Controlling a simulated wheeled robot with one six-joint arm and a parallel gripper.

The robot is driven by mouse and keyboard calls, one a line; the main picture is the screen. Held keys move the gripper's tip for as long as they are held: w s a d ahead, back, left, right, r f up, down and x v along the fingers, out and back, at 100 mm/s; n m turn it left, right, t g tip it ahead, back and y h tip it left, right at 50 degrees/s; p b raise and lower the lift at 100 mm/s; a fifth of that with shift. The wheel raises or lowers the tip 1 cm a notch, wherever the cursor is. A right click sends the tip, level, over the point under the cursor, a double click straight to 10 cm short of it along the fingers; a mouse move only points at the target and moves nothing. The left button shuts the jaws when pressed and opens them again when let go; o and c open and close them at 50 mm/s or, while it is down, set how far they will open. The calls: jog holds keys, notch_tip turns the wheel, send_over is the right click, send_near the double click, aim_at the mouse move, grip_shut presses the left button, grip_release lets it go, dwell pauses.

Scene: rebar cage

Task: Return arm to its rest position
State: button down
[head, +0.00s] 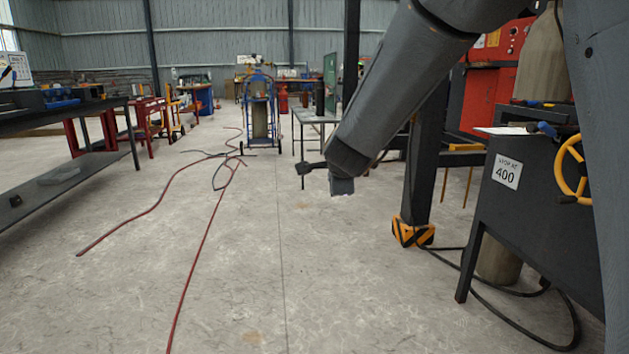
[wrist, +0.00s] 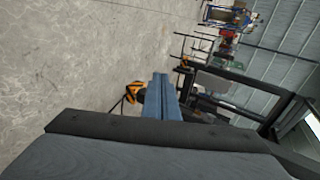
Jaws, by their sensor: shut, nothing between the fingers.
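My arm reaches down from the top right of the head view, in front of the workshop. My gripper (head: 341,187) is at its lower end, pointing down over open floor, left of the dark post; it is small and mostly hidden there. In the wrist view my gripper (wrist: 161,78) shows as two blue-grey fingers lying together, with nothing between them. The fingers touch nothing that I can see.
A dark post (head: 421,180) with a yellow-black base guard (head: 412,232) stands right of my gripper. A dark machine (head: 520,225) with a yellow handwheel (head: 572,170) is at right. A blue cylinder cart (head: 259,105) stands behind. Red hoses (head: 205,245) cross the left floor; the centre floor is clear.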

jog(key=s+a+f+n+g+y, duration=0.1)
jog(key=s+a+f+n+g, duration=0.2)
jog(key=s, duration=0.4)
jog(key=s+a+f+n+g+y, duration=0.1)
jog(key=s+a+f+n, duration=0.25)
jog(key=s+n, duration=0.2)
jog(key=s+a+f+n+g+y, duration=0.1)
jog(key=s+a+f+n+g, duration=0.15)
jog(key=s, duration=0.55)
jog(key=s+d+f+n+g+h, duration=0.25)
jog(key=s+n, duration=0.35)
jog(key=s, duration=0.6)
jog(key=s+d+f+n+g+h, duration=0.1)
jog(key=s+d+f+n+g, duration=0.4)
jog(key=s, duration=0.7)
jog(key=d+r+m+p, duration=0.1)
jog(key=d+r+p, duration=0.4)
jog(key=r+p, duration=0.3)
jog(key=d+r+m+t+p, duration=0.1)
jog(key=d+r+m+p, duration=0.1)
jog(key=d+r+p, duration=0.3)
jog(key=d+r+m+t+p, duration=0.1)
jog(key=d+r+m+p, duration=0.1)
jog(key=d+r+p, duration=0.4)
notch_tip(320, 180, up, 6)
jog(key=p, duration=0.7)
jog(key=shift+s+f, duration=0.2)
jog(key=shift+f, duration=0.05)
